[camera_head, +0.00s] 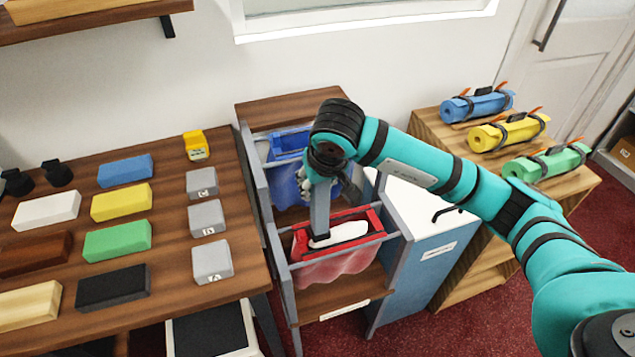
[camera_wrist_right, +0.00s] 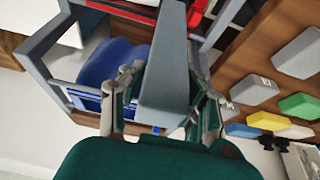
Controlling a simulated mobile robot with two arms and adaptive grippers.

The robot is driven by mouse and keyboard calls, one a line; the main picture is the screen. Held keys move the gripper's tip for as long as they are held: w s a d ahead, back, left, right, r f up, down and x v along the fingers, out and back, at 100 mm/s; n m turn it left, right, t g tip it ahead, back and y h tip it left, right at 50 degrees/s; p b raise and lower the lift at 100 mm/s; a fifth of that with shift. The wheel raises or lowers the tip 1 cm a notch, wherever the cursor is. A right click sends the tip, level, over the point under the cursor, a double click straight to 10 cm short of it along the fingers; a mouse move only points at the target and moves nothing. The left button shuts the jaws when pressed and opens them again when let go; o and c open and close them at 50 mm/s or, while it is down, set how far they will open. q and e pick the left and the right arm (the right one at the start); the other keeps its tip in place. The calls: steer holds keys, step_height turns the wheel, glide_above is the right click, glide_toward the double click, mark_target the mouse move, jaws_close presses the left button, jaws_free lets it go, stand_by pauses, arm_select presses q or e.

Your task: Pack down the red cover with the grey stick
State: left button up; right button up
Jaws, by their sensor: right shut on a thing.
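The red cover (camera_head: 338,268) hangs as a soft cloth from a red frame in the near bay of a grey-railed stand. A white rounded piece (camera_head: 343,235) lies inside that frame. My right gripper (camera_head: 318,178) is above the frame, shut on the grey stick (camera_head: 320,212), which points down. The stick's lower end is inside the red frame at the white piece's left end; I cannot tell if it touches the cloth. In the right wrist view, the grey stick (camera_wrist_right: 166,70) stands between the fingers of the right gripper (camera_wrist_right: 163,82). My left gripper is not in view.
A blue cover (camera_head: 287,185) hangs in the bay behind. The left table holds coloured blocks and grey lettered blocks (camera_head: 211,262). A blue-sided cabinet (camera_head: 415,275) stands close on the right. Rolled mats (camera_head: 507,132) lie on a wooden shelf farther right.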

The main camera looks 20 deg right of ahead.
steer(key=shift+f+b, duration=0.6)
steer(key=shift+f, duration=0.15)
steer(key=shift+f+b, duration=3.65)
steer(key=shift+f, duration=0.1)
steer(key=shift+r, duration=0.15)
step_height(320, 180, up, 11)
steer(key=p, duration=0.5)
